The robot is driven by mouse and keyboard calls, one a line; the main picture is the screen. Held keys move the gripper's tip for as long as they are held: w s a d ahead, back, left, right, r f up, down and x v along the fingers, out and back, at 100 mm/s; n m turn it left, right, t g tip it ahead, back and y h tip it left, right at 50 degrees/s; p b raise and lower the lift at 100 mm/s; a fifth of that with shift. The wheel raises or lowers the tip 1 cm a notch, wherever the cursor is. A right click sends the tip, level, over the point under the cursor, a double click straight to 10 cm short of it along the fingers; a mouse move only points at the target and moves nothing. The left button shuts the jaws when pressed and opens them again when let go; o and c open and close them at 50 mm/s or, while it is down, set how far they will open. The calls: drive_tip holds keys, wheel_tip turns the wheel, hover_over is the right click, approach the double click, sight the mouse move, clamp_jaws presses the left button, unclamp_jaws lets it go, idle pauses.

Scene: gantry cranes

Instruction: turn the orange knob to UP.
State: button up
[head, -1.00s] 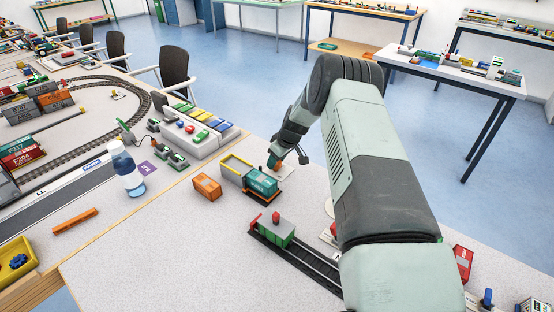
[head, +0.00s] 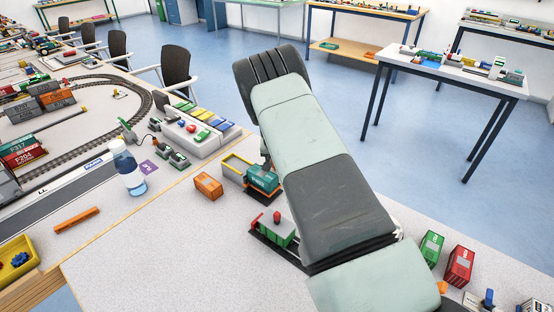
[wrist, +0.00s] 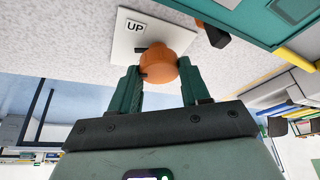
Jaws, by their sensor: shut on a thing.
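The orange knob (wrist: 160,62) stands on a white plate (wrist: 122,42) in the wrist view. The plate bears a label reading UP (wrist: 135,26), with a short black mark between label and knob. A dark notch shows on the knob's side, near the left finger. My gripper (wrist: 161,78) has its green fingers on either side of the knob and is shut on it. In the head view my arm hides the knob and most of the gripper.
A teal container (head: 262,179) stands close by the knob plate; its side also shows in the wrist view (wrist: 262,18). Nearby are a yellow-rimmed grey bin (head: 235,165), an orange container (head: 208,186) and a green wagon (head: 279,231).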

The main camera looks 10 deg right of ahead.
drive_tip(key=m+h, duration=0.1)
drive_tip(key=m, duration=0.3)
drive_tip(key=shift+w+a+m+g+h, duration=0.1)
drive_tip(key=shift+a+m+g+h, duration=0.05)
drive_tip(key=shift+m+g+h, duration=0.55)
drive_tip(key=shift+m, duration=0.9)
drive_tip(key=shift+m+g+h, duration=0.3)
drive_tip(key=shift+m, duration=0.9)
drive_tip(key=o, duration=1.1)
drive_tip(key=shift+c, duration=0.2)
drive_tip(key=v, duration=1)
drive_tip(key=shift+a+r, duration=0.15)
drive_tip(key=shift+r, duration=0.25)
